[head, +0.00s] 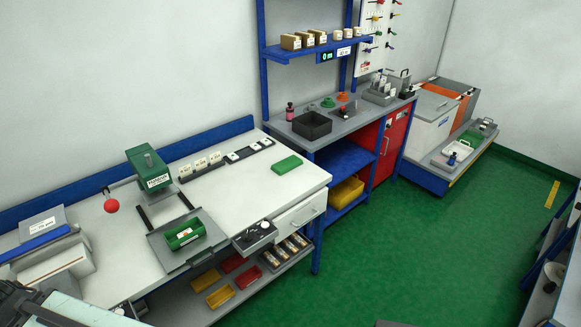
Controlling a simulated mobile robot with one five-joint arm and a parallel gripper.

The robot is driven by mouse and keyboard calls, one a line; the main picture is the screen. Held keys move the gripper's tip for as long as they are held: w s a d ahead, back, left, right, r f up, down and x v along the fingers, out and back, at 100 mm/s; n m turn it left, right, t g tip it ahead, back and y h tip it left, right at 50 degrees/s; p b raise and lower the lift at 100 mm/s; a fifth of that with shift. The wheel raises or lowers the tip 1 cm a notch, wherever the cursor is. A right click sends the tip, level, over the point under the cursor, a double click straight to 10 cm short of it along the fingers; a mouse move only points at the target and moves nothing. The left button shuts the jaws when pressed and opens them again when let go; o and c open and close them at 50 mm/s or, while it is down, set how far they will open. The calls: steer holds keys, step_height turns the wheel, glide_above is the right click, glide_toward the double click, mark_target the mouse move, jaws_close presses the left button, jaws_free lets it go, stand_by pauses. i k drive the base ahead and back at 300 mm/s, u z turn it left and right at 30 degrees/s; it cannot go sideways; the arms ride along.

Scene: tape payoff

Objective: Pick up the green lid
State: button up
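A flat green rectangular piece, which looks like the green lid (286,165), lies on the right part of the white worktop (235,192), near its back right corner. Nothing touches it from above. A green open box (184,234) with a white label sits on a grey plate at the front of the same worktop. My gripper does not show in the head view.
A green machine (149,170) and a red ball (111,206) stand up from the worktop on the left. Small white-labelled blocks (201,164) stand behind the lid's left. A black tray (311,125) sits on the grey bench beyond.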

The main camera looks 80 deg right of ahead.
mark_target(284, 166)
steer(key=z, duration=3.75)
steer(key=k, duration=1.1)
steer(key=u, duration=0.85)
steer(key=i, duration=1)
steer(key=u, duration=0.1)
